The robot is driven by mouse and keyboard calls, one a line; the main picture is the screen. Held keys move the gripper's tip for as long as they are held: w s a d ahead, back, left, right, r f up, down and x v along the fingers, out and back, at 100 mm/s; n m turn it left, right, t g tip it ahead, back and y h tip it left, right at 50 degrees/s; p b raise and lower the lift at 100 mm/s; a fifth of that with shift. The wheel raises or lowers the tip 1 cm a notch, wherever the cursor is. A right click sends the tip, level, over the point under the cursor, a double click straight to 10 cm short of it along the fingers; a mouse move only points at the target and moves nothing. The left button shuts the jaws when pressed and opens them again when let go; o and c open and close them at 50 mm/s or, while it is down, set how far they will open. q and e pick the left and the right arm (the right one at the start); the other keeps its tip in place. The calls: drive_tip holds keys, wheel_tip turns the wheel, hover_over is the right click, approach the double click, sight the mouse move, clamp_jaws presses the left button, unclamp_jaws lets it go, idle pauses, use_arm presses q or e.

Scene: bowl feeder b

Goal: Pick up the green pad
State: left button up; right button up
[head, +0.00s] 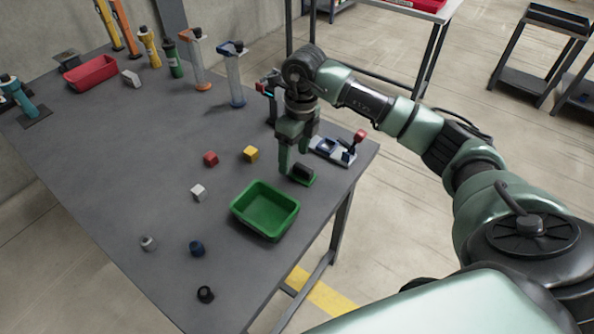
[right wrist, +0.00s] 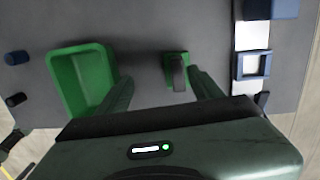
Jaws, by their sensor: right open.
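The green pad (head: 304,180) is a small green base with a dark upright block on top, lying on the grey table near its right edge. It also shows in the right wrist view (right wrist: 170,58), between the finger lines. My right gripper (head: 294,168) points down right at the pad, its fingers apart and empty. In the right wrist view the open fingers (right wrist: 160,82) spread on either side of the dark block; I cannot tell their exact height above the pad. My left gripper is not in view.
A green tray (head: 264,210) stands just left of the pad. A fixture with a red knob (head: 360,135) stands close on the right. Red (head: 211,158), yellow (head: 251,153) and white (head: 198,193) cubes lie to the left. The table's middle left is clear.

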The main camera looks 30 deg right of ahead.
sight(303, 167)
drive_tip(key=shift+d+r+h, duration=0.1)
drive_tip(key=shift+d+h, duration=0.4)
drive_tip(key=shift+d, duration=0.65)
drive_tip(key=shift+d+f, duration=0.2)
drive_tip(key=shift+d, duration=0.05)
wheel_tip(303, 167, down, 7)
drive_tip(key=shift+s+a+p, duration=0.1)
drive_tip(key=shift+a+p, duration=0.05)
drive_tip(key=shift+p, duration=0.85)
clamp_jaws()
drive_tip(key=shift+r, duration=0.15)
wheel_tip(303, 167, up, 20)
drive_tip(key=b, duration=0.1)
drive_tip(key=shift+b, duration=0.3)
